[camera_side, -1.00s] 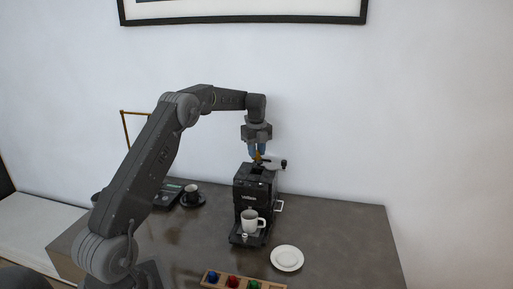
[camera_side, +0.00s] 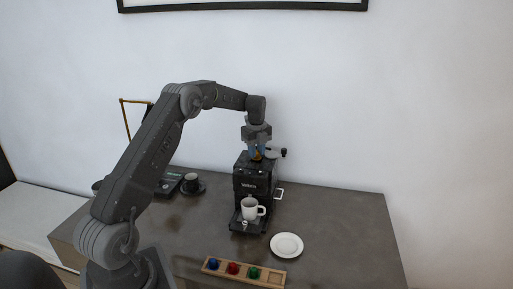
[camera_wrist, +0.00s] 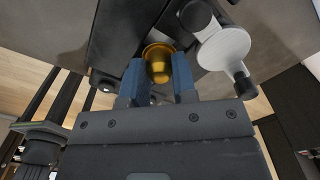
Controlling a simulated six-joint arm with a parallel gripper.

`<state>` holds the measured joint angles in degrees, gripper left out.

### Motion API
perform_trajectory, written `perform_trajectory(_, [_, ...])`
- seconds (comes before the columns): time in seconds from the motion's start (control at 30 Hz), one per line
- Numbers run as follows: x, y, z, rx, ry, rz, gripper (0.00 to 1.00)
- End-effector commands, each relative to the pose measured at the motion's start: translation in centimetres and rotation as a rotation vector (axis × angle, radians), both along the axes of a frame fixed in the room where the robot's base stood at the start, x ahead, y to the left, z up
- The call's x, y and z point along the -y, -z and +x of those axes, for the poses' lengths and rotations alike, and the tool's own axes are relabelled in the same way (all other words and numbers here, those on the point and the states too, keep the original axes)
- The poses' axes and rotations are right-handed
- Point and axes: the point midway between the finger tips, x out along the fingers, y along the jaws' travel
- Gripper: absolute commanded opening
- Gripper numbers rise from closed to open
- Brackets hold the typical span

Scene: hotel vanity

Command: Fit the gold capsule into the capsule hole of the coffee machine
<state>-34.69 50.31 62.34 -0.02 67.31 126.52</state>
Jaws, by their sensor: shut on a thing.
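The black coffee machine (camera_side: 252,185) stands on the dark counter with its lever swung up to the right. My gripper (camera_side: 257,153) points down right over its top. In the wrist view my gripper (camera_wrist: 159,78) is shut on the gold capsule (camera_wrist: 159,62), one blue finger on each side. The capsule also shows as a small gold spot in the side view (camera_side: 258,156). The machine's top (camera_wrist: 120,30) lies below the capsule. The capsule hole is hidden, so I cannot tell whether the capsule touches it.
A white mug (camera_side: 250,208) stands on the machine's drip tray. A white plate (camera_side: 287,245) and a wooden tray (camera_side: 273,275) with blue, red and green capsules are in front. A dark cup (camera_side: 191,181) stands left. In the wrist view, the pale round lid (camera_wrist: 224,50) is close right of the fingers.

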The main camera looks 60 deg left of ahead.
Motion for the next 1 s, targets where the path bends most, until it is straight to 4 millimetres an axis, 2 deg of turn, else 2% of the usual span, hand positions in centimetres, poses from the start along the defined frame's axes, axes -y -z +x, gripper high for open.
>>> perform_trajectory(0.5, [0.0, 2.2, 0.0, 0.000, 0.000, 0.000, 0.04])
perform_trajectory(0.93, [0.0, 2.8, -0.1, -0.005, 0.001, -0.001, 0.05])
perform_trajectory(0.97, [0.0, 2.8, -0.1, -0.005, 0.001, 0.000, 0.29])
perform_trajectory(1.0, [0.0, 2.8, -0.1, -0.005, 0.001, 0.000, 0.33])
